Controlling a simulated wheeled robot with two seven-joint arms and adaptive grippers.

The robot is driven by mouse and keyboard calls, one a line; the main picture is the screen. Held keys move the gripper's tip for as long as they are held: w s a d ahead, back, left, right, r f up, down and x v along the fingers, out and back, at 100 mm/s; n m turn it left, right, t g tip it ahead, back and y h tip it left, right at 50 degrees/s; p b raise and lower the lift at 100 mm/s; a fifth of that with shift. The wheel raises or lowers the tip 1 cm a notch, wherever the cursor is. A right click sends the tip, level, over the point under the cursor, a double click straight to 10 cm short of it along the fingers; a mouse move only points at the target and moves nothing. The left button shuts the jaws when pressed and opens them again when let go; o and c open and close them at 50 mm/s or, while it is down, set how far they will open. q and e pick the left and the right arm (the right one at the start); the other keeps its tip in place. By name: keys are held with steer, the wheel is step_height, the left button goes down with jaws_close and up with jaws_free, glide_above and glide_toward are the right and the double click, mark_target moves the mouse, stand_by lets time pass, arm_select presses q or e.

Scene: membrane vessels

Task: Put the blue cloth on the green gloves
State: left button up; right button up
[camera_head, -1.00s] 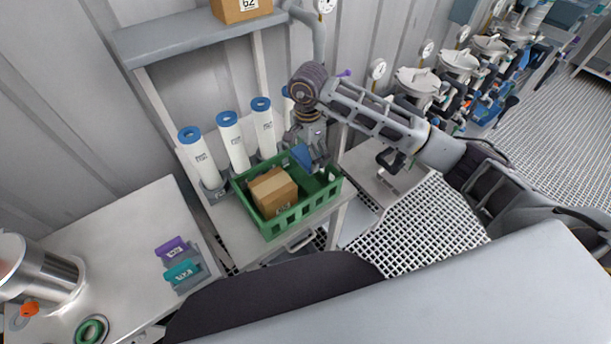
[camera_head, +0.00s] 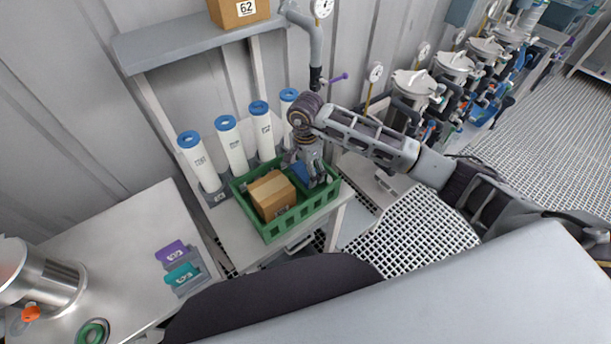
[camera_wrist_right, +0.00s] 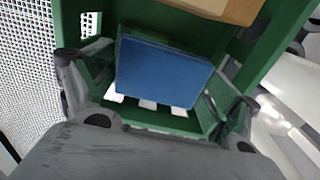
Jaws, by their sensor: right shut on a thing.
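The blue cloth (camera_head: 300,172) is a flat folded block in the right end of the green crate (camera_head: 285,222). My right gripper (camera_head: 316,181) points down into that end and is shut on the cloth. In the right wrist view the cloth (camera_wrist_right: 162,78) lies between the fingers, with green surfaces around it. I cannot tell the green gloves apart from the crate's green there; the cloth and gripper cover much of that end. Whether the cloth touches what is under it is unclear. My left gripper is not in view.
A cardboard box (camera_head: 271,194) fills the crate's left part, close beside the cloth. Several white filter cartridges with blue caps (camera_head: 232,145) stand behind the crate. Purple (camera_head: 171,251) and teal (camera_head: 181,274) items lie on the left table. A shelf (camera_head: 195,40) is above.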

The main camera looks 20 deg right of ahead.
mark_target(306, 171)
stand_by(0.3)
steer(key=shift+f, duration=1.95)
steer(key=shift+f, duration=0.1)
steer(key=o, duration=0.7)
steer(key=shift+r+p, duration=0.2)
steer(key=shift+p, duration=0.1)
